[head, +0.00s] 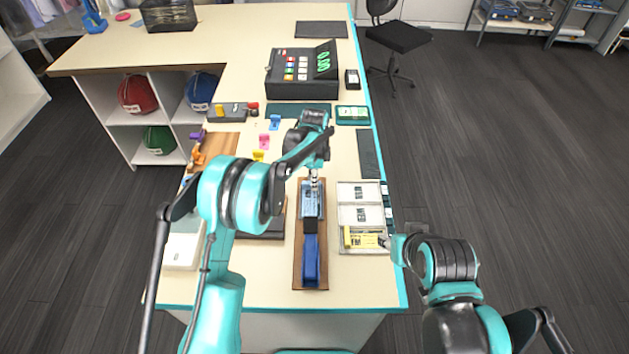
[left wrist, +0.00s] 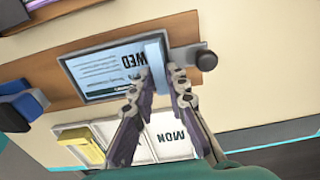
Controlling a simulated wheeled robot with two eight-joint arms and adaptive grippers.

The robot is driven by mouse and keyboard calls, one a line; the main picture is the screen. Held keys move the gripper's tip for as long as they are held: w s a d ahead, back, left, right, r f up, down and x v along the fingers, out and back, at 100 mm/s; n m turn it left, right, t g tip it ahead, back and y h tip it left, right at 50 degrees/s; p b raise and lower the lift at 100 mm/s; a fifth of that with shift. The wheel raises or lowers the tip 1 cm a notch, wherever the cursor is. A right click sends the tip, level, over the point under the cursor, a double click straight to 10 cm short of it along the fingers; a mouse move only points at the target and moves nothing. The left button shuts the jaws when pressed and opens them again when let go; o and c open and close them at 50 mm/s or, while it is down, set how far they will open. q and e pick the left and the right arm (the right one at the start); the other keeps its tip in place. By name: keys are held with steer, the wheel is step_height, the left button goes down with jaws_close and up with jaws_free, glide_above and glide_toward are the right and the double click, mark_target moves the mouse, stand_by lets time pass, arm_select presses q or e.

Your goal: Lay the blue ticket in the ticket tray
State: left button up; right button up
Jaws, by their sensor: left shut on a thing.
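The blue ticket (head: 312,205), a pale card with a blue end strip, is at the wooden board (head: 297,268). It also shows in the left wrist view (left wrist: 100,75) with the letters WED. My left gripper (head: 314,176) is shut on its blue strip, seen between the fingers in the left wrist view (left wrist: 160,85). I cannot tell whether the ticket touches the board. The ticket tray (head: 338,210), pale with several compartments, lies right of the board. A yellow ticket (head: 369,241) is in its nearest compartment. My right gripper (head: 388,243) is beside that compartment; its jaws are unclear.
A blue-handled stamping device (head: 311,262) stands on the board's near part. A black knob (left wrist: 205,60) sits past the ticket. A cash register (head: 302,72) stands farther back, with coloured clips (head: 264,141) in front. Dark mats lie along the right edge.

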arm_select(q)
steer(key=o, duration=1.3)
steer(key=shift+r, duration=0.15)
steer(key=shift+r+p, duration=1.3)
steer(key=shift+r, duration=1.1)
step_height(320, 180, up, 5)
steer(key=p, duration=0.2)
steer(key=shift+p, duration=0.3)
